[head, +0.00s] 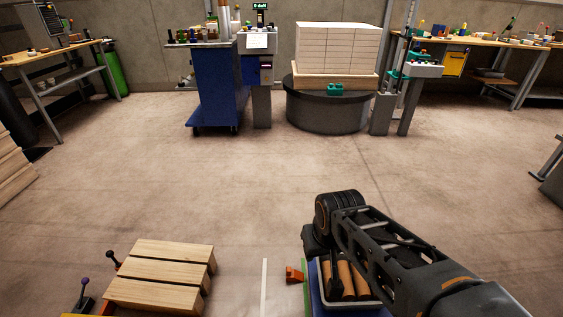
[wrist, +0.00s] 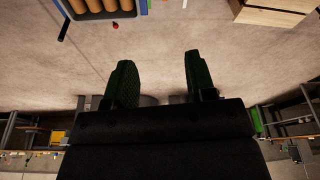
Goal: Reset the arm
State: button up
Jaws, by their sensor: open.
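My arm reaches in from the lower right of the head view, folded over a grey bin (head: 372,303) that holds several brown cylinders (head: 347,279). In the wrist view, my gripper (wrist: 158,72) shows two dark green textured fingers spread well apart with nothing between them. Bare floor lies beyond the fingertips. The wrist picture appears upside down, with the workbenches along its bottom edge. The fingers cannot be made out in the head view.
A wooden pallet (head: 160,275) lies at lower left. White reams (head: 337,46) are stacked on a round dark platform (head: 328,110) at the back. A blue cart (head: 216,88) stands left of it. The middle floor (head: 230,180) is clear.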

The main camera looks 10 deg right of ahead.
jog(key=w+p+v, duration=0.2)
jog(key=p+v, duration=0.9)
jog(key=w+r+p+v, duration=0.1)
jog(key=w+p+v, duration=0.2)
jog(key=p+v, duration=0.8)
jog(key=w+r+p+v, duration=0.1)
jog(key=w+p+v, duration=0.2)
jog(key=p+v, duration=0.8)
notch_tip(320, 180, up, 2)
jog(key=shift+s+a+r+t+p, duration=0.1)
jog(key=shift+s+a+t+p, duration=0.1)
jog(key=shift+t+p, duration=0.15)
